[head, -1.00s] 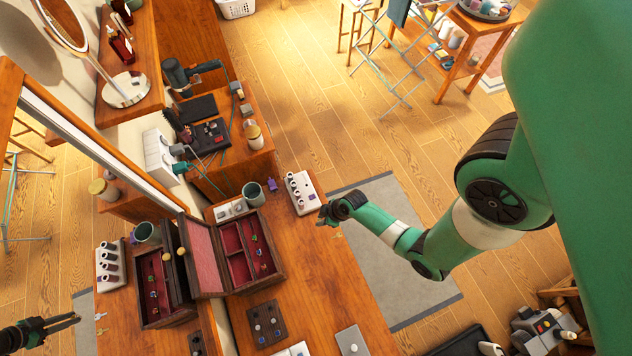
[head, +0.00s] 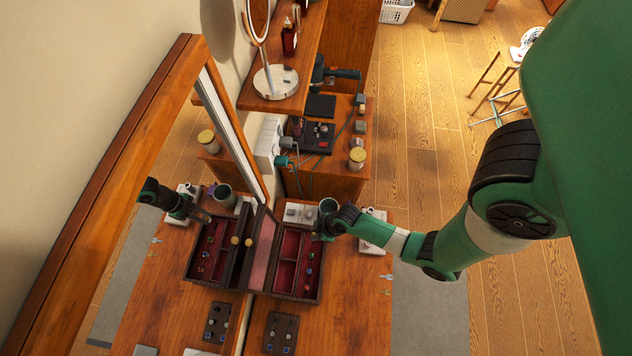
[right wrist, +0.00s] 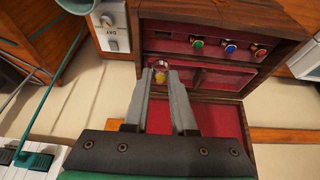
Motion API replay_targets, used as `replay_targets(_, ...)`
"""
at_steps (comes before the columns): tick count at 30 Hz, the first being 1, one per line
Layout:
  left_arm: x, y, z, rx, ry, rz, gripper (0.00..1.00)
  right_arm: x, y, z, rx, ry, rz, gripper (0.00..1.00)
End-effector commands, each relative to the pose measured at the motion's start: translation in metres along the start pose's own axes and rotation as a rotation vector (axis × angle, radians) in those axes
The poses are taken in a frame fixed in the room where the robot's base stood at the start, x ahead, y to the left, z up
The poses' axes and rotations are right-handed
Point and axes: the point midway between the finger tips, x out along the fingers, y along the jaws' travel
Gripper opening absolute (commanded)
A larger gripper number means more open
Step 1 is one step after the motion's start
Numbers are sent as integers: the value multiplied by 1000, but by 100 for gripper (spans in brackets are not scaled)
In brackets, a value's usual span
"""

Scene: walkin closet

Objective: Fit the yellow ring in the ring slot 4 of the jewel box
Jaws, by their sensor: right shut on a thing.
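The jewel box (head: 287,277) stands open on the wooden table, its red-lined lid leaning toward the mirror. My right gripper (head: 322,238) is over the box's far right end. In the right wrist view, its fingers (right wrist: 168,85) are shut on the yellow ring (right wrist: 160,67), a pale band with a yellow stone, held at the fingertips. The box (right wrist: 215,20) shows a row with a green ring (right wrist: 197,43), a blue ring (right wrist: 230,48) and a red ring (right wrist: 259,50). A dark empty slot lies near the held ring. I cannot tell whether the ring touches the box.
A green cup (head: 328,206) stands just behind my right gripper. The wall mirror at left reflects the box and my right arm.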

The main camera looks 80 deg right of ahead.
Motion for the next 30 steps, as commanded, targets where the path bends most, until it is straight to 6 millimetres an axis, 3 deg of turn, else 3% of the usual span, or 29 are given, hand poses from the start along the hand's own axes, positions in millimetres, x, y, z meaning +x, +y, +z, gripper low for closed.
replay_targets(18,-37,0,34,0,0,0,59,46,0,19,0,0,0,0)
replay_targets(30,-38,0,35,0,0,0,59,48,0,20,0,0,0,0)
